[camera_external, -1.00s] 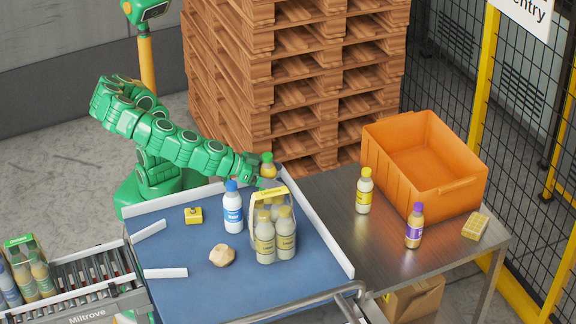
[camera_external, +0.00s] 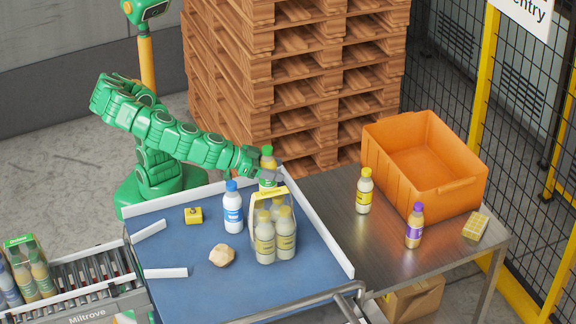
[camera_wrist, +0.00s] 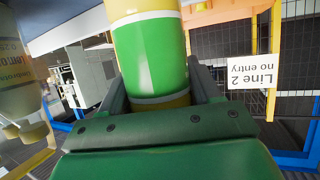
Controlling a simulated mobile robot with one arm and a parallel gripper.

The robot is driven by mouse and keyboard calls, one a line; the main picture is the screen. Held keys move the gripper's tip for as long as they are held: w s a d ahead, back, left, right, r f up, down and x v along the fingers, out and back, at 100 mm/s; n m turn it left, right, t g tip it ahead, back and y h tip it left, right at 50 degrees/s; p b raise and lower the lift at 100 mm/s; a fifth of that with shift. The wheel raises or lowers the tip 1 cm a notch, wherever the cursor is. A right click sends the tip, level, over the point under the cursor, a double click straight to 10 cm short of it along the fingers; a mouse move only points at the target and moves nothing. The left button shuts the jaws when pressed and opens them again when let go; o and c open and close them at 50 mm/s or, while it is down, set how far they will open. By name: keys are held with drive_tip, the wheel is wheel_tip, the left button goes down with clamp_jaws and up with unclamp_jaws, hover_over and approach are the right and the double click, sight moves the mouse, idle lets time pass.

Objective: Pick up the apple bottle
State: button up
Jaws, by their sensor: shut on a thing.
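The apple bottle (camera_external: 267,163), green-capped with a pale yellow body, stands upright in my gripper (camera_external: 262,171) behind the lemonade pack at the back of the blue table. In the wrist view, the green and yellow label of the bottle (camera_wrist: 150,55) fills the space between the two fingers of my gripper (camera_wrist: 160,92), which are shut on it. The lower part of the bottle is hidden behind the pack in the external view, so I cannot tell its clearance from the table there.
The lemonade pack (camera_external: 265,240) stands just in front. A white blue-capped bottle (camera_external: 232,212), a beige lump (camera_external: 222,256) and a yellow block (camera_external: 193,215) are on the blue table (camera_external: 190,285). An orange crate (camera_external: 450,198) and two bottles stand on the metal table (camera_external: 335,190).

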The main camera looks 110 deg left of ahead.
drive_tip(key=s+a+r, duration=0.3)
drive_tip(key=s+r, duration=0.7)
drive_tip(key=s, duration=0.3)
drive_tip(key=shift+s+a+r, duration=0.15)
drive_tip(key=shift+s+r, duration=0.15)
drive_tip(key=shift+s, duration=0.05)
